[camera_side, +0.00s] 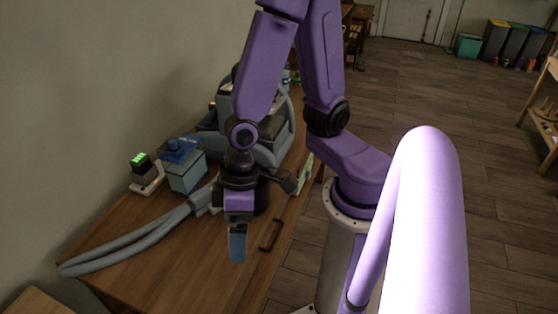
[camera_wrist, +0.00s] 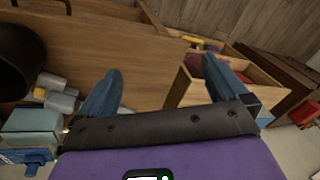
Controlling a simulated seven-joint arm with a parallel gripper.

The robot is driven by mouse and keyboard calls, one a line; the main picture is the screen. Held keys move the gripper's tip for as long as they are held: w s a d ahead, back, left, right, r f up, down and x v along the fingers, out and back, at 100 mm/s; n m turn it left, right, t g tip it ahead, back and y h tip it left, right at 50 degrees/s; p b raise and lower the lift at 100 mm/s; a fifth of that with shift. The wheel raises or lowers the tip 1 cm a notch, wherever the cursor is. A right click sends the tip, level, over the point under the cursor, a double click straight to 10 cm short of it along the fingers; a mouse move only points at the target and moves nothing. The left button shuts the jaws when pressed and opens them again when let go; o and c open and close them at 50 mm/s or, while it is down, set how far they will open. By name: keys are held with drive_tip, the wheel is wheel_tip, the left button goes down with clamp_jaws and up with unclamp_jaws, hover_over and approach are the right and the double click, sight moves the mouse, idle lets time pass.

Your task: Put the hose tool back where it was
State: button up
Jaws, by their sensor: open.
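A grey hose (camera_side: 135,243) lies along the left of the wooden bench top, running from the grey machine (camera_side: 268,135) toward the bench's near left end. I cannot tell which part is the hose tool. In the side view my gripper (camera_side: 237,258) points down over the bench, to the right of the hose and apart from it. In the wrist view my gripper (camera_wrist: 163,68) has its two blue fingers spread wide with nothing between them. Grey cylindrical pieces (camera_wrist: 60,92), possibly hose ends, show at the left of the wrist view. My arm hides part of the machine.
A teal box (camera_side: 187,175) with a blue item on top (camera_side: 178,150) and a small device with green lights (camera_side: 140,160) stand near the wall. A dark handle (camera_side: 271,235) is near the bench's right edge. An open wooden box or drawer (camera_wrist: 190,90) holds coloured items.

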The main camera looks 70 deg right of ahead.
drive_tip(key=s+d+r+n+h, duration=0.2)
drive_tip(key=s+d+r+n, duration=0.2)
drive_tip(key=d+r+n, duration=0.3)
drive_tip(key=d+r, duration=0.2)
drive_tip(key=d, duration=0.2)
